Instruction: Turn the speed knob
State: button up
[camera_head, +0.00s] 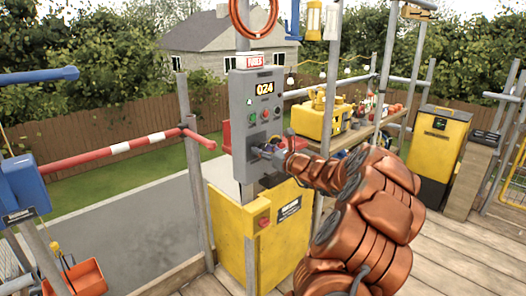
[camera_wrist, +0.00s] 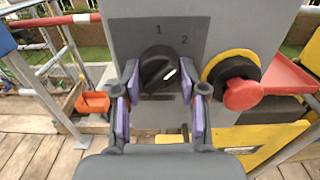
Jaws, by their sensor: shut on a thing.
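The speed knob (camera_wrist: 156,70) is a black dial with a white mark on the grey panel (camera_wrist: 228,30). The labels 1 and 2 stand above it; the white mark lies on its right side, slanting up and right, roughly toward the 2. My gripper (camera_wrist: 160,84) has its purple-padded fingers on either side of the knob and is shut on it. In the head view my gripper (camera_head: 268,153) reaches the lower part of the grey control box (camera_head: 240,95), and the knob is hidden there. The box's display (camera_head: 265,88) reads 024.
A red stop button (camera_wrist: 243,94) on a yellow ring sits just right of the knob, close to my right finger. Scaffold poles and a red-white rail (camera_head: 120,148) stand left. A yellow cabinet (camera_head: 245,225) is below the box. A cluttered bench (camera_head: 360,135) stands right.

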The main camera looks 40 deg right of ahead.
jog(key=shift+n+b, duration=0.3)
jog(key=shift+b, duration=0.05)
jog(key=n+b, duration=0.1)
jog(key=b, duration=0.1)
jog(key=n+b, duration=0.2)
jog(key=shift+f+n, duration=0.25)
jog(key=shift+n, duration=0.05)
jog(key=n+b, duration=0.3)
jog(key=shift+d+r+n+b, duration=0.1)
jog(key=shift+r+n+b, duration=0.1)
jog(key=shift+n+b, duration=0.5)
jog(key=o, duration=1.1)
jog(key=shift+o, duration=0.2)
